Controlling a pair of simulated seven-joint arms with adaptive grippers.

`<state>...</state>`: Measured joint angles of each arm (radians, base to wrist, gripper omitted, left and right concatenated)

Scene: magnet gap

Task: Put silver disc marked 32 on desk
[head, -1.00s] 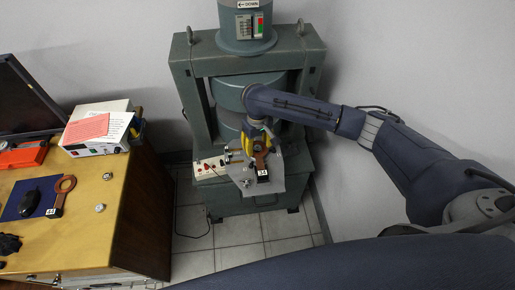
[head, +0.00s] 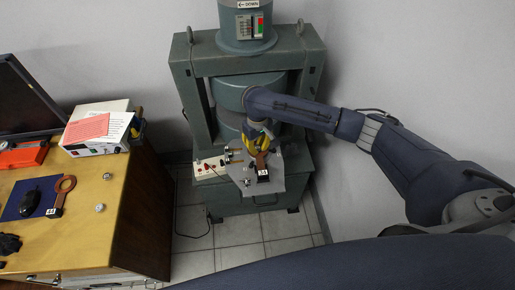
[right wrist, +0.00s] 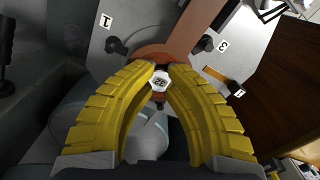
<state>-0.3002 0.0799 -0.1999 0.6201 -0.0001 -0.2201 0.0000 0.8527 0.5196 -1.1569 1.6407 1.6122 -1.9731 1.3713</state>
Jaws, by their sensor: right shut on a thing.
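My right gripper (head: 257,143) is at the front of the green press, over the grey metal plate (head: 286,170). In the right wrist view its yellow fingers (right wrist: 162,70) are shut on a small silver disc (right wrist: 160,83). The disc's face carries a dark number, too small to read surely. The fingertips hide the disc in the head view. Just beyond the fingertips is a brown ring paddle (right wrist: 200,40), whose handle (head: 262,161) bears a label in the head view. The wooden desk (head: 115,235) stands at the left. My left gripper is not in view.
On the desk are small silver pieces (head: 99,208), a ring paddle (head: 63,187), a mouse on a blue pad (head: 29,203), a white box with papers (head: 95,128) and a monitor (head: 22,98). Black knobs (right wrist: 117,46) stand on the plate. Tiled floor separates desk and press.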

